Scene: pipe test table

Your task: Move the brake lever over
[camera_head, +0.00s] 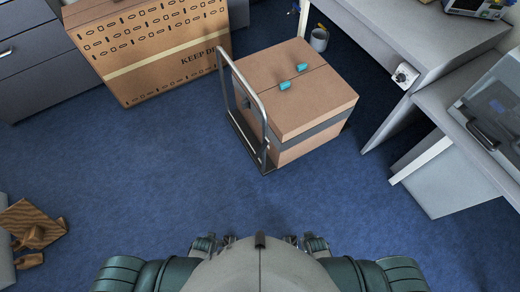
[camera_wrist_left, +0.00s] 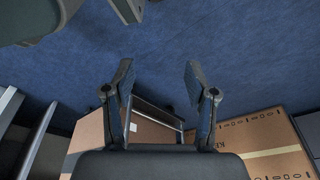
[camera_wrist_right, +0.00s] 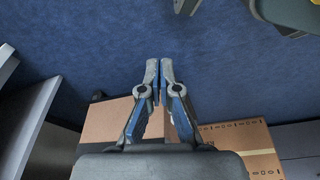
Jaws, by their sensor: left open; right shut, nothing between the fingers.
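A hand trolley with a grey tube handle (camera_head: 243,85) stands ahead on the blue floor. It carries a brown cardboard box (camera_head: 310,82) with two small teal pieces (camera_head: 285,86) on top. I cannot pick out a brake lever in any view. My left gripper (camera_head: 214,243) is low in the head view, well short of the trolley. In the left wrist view its fingers (camera_wrist_left: 158,75) are apart with nothing between them, the trolley behind. My right gripper (camera_head: 314,244) is also low and apart from the trolley. In the right wrist view its fingertips (camera_wrist_right: 160,66) are together and empty.
A large cardboard box (camera_head: 150,55) stands at the back left next to a grey cabinet (camera_head: 27,60). Grey desks (camera_head: 405,35) line the right, with a bin (camera_head: 319,39) by one. Wooden pieces (camera_head: 32,225) lie at far left. The floor (camera_head: 150,165) before the trolley is clear.

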